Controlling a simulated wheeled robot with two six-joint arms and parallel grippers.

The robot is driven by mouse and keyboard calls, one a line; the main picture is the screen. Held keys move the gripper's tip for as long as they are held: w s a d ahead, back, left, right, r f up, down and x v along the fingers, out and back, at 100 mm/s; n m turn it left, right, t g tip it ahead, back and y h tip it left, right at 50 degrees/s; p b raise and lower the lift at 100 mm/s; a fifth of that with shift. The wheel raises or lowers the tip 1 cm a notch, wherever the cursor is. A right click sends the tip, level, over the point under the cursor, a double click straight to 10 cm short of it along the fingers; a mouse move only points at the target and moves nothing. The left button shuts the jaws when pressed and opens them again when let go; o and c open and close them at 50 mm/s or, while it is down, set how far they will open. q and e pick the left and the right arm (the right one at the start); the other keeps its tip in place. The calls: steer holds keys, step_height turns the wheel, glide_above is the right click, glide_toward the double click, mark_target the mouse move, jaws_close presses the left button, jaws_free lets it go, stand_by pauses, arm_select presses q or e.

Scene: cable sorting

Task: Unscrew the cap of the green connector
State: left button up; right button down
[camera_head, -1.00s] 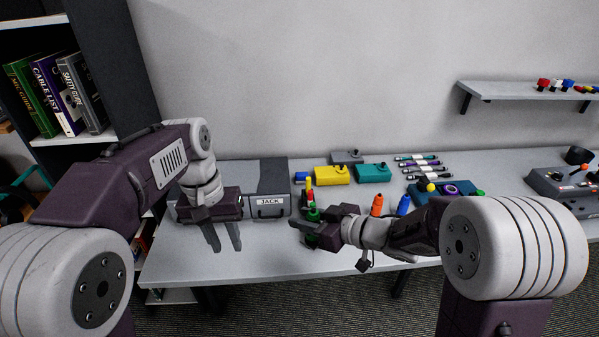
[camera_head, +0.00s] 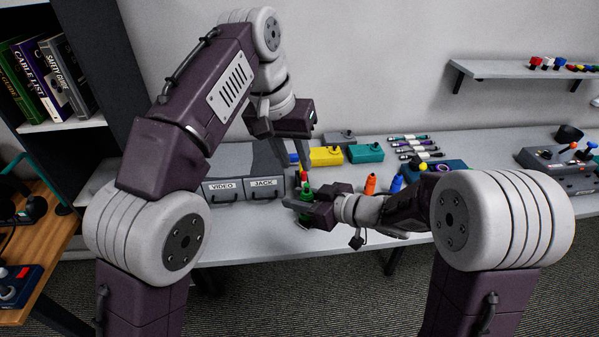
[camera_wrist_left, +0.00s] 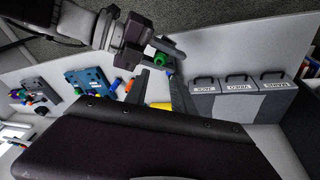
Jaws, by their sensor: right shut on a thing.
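My left gripper (camera_head: 296,163) is above, fingers pointing down, apart and empty. In the left wrist view, the left fingers (camera_wrist_left: 157,76) are spread, with the green part (camera_wrist_left: 150,50) beyond their tips. The cap's threads are hidden.
Grey boxes labelled VIDEO (camera_head: 223,187) and JACK (camera_head: 265,184) stand left of the connector. Yellow (camera_head: 326,156) and teal (camera_head: 366,153) boxes are behind. Orange (camera_head: 370,184) and blue (camera_head: 397,183) connectors stand to the right, close to my right wrist.

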mark_target(305, 189)
arm_select(q)
steer(key=x, duration=1)
steer(key=shift+d+f, duration=0.1)
jaws_close()
steer(key=n, duration=0.3)
steer(key=n+t+y, duration=0.1)
steer(key=n, duration=0.2)
steer(key=shift+s+d+n+y, duration=0.1)
steer(key=shift+n+y, duration=0.2)
steer(key=shift+n, duration=0.1)
steer(key=shift+o, duration=1.7)
jaws_free()
